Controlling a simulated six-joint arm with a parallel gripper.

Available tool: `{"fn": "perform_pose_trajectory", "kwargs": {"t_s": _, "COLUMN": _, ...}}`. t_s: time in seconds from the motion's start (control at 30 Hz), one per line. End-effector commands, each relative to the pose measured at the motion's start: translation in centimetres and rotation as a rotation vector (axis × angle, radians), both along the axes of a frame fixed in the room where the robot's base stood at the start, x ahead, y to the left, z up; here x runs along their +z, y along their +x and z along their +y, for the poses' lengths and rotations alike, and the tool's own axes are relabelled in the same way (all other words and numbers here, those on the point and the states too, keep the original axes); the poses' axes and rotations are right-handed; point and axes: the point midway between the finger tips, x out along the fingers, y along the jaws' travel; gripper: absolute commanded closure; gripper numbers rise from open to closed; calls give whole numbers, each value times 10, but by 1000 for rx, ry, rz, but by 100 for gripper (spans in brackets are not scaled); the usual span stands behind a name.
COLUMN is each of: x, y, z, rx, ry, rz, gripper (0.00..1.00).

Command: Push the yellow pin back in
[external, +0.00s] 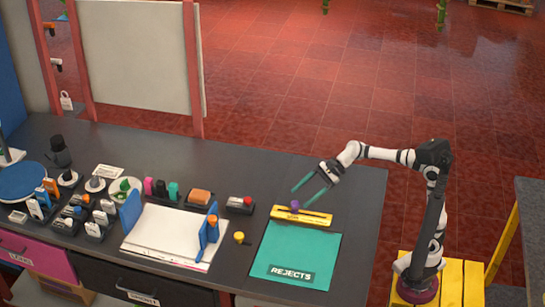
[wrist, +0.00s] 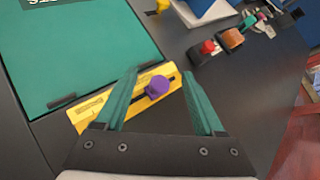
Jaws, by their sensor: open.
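A yellow pin with a round head (external: 238,237) stands on the dark bench, between the paper stand and the teal mat. It also shows at the top edge of the wrist view (wrist: 162,5), partly cut off; how far it sticks out is too small to tell. My gripper (external: 299,197) is open, with two teal fingers, above the yellow slider bar and well to the right of the pin. In the wrist view my gripper (wrist: 160,74) has its fingers either side of the bar's purple knob (wrist: 156,86), holding nothing; I cannot tell if they touch.
The yellow slider bar (external: 318,218) lies behind the teal REJECTS mat (external: 300,250). Blue uprights (external: 208,235) flank white papers (external: 165,232) left of the pin. A red-button box (external: 240,204) and an orange-brown block (external: 200,196) stand behind.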

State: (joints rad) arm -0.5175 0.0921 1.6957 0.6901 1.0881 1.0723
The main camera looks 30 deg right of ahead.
Motion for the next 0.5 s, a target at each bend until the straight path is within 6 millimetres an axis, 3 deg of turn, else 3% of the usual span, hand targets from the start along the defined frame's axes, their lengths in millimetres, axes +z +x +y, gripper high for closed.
{"fn": "perform_pose_trajectory", "kwargs": {"t_s": 0.03, "x": -1, "y": -9, "z": 41, "rx": 0, "ry": 79, "rz": 123, "gripper": 29}}
{"fn": "perform_pose_trajectory", "kwargs": {"t_s": 0.1, "x": 1, "y": -9, "z": 74, "rx": -38, "ry": 165, "rz": 251, "gripper": 29}}
{"fn": "perform_pose_trajectory", "kwargs": {"t_s": 0.27, "x": 0, "y": -8, "z": 103, "rx": -69, "ry": 222, "rz": 338, "gripper": 29}}
{"fn": "perform_pose_trajectory", "kwargs": {"t_s": 0.5, "x": -27, "y": -8, "z": 164, "rx": -69, "ry": 220, "rz": 334, "gripper": 29}}
